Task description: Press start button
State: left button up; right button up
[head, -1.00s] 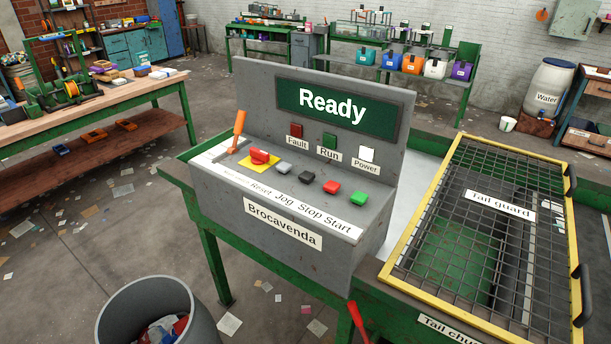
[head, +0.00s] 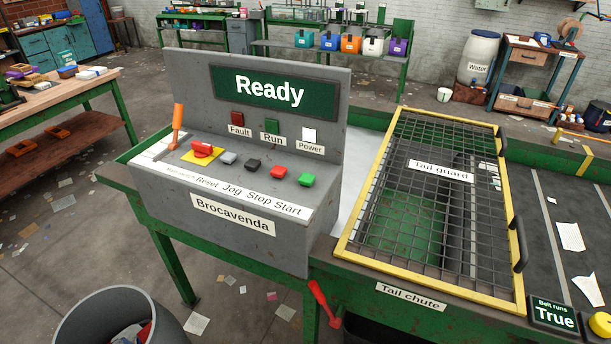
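The start button (head: 306,180) is a green button at the right end of the button row on the grey control panel (head: 310,245). The word "Start" is printed below it. To its left are the red stop button (head: 278,172), the black jog button (head: 252,165) and the grey reset button (head: 228,158). A red emergency button (head: 202,149) sits on a yellow plate. The panel screen (head: 272,92) reads "Ready". The power lamp is white. Neither of my grippers shows in the head view.
A yellow-framed mesh tail guard (head: 440,176) lies right of the panel. A sign (head: 553,314) reads "Belt runs True". A red lever (head: 323,303) sticks out below the panel's right side. A grey bin (head: 122,316) stands at the lower left. Workbenches and a water barrel (head: 478,57) are behind.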

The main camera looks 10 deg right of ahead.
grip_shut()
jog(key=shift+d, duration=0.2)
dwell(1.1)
